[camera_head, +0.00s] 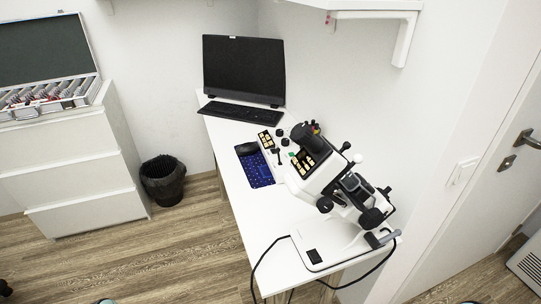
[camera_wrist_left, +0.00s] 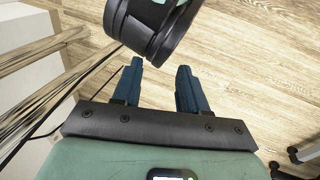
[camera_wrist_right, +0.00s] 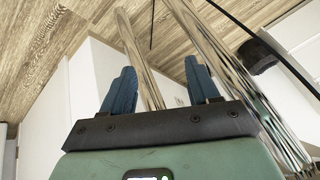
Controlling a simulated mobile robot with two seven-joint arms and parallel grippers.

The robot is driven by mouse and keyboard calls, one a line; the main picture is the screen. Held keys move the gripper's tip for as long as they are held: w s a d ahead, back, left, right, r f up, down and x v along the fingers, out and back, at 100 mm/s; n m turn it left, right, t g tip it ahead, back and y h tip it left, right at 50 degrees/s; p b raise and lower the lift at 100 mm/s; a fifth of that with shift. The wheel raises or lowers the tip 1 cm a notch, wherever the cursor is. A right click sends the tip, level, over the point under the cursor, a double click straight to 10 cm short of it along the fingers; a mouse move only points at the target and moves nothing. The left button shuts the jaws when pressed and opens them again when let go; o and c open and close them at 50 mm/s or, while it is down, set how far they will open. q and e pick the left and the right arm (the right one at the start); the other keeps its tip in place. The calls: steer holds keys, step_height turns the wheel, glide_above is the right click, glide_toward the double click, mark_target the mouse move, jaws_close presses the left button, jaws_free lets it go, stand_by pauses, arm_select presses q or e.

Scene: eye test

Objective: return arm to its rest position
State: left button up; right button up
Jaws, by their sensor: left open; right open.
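My left gripper (camera_wrist_left: 159,68) shows in the left wrist view with its two blue fingers apart and nothing between them. Wooden floor lies beyond the fingers. A dark round part with pale green, which looks like my own arm, is close by at the top. My right gripper (camera_wrist_right: 160,66) shows in the right wrist view, also open and empty. Shiny metal legs and a white panel are behind its fingers; whether they touch cannot be told. Neither gripper shows in the head view.
A white desk (camera_head: 222,142) carries a monitor (camera_head: 243,66), a keyboard (camera_head: 240,113) and a large white microscope-like device (camera_head: 318,172). Black cables hang at its front end. A dark bin (camera_head: 163,183) stands between the desk and white drawers (camera_head: 75,175).

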steer(key=s+a+f+m+g, duration=0.2)
steer(key=s+f+m+g, duration=0.15)
steer(key=s+f, duration=0.85)
arm_select(q)
steer(key=s+d+r+g+p, duration=0.1)
steer(key=s+r+p, duration=0.1)
steer(key=r+p, duration=0.6)
steer(key=s+d+r+g+p, duration=0.1)
steer(key=s+r+p, duration=0.2)
steer(key=r+p, duration=0.6)
steer(key=shift+s+d+r+m+g+h, duration=0.2)
steer(key=shift+d+r+m+g+h, duration=0.1)
steer(key=shift+d+h, duration=0.1)
arm_select(e)
steer(key=s+a+r+g, duration=0.1)
steer(key=s+r, duration=0.1)
steer(key=r, duration=0.7)
steer(key=s+a+r+n+g+y, duration=0.1)
steer(key=s+r+g, duration=0.1)
steer(key=r, duration=0.6)
steer(key=shift+s+a+r, duration=0.15)
steer(key=shift+s+r, duration=0.15)
steer(key=shift+r, duration=0.05)
arm_select(q)
steer(key=shift+s+f, duration=0.1)
arm_select(e)
steer(key=shift+s, duration=0.1)
steer(key=c, duration=0.4)
steer(key=shift+c, duration=0.3)
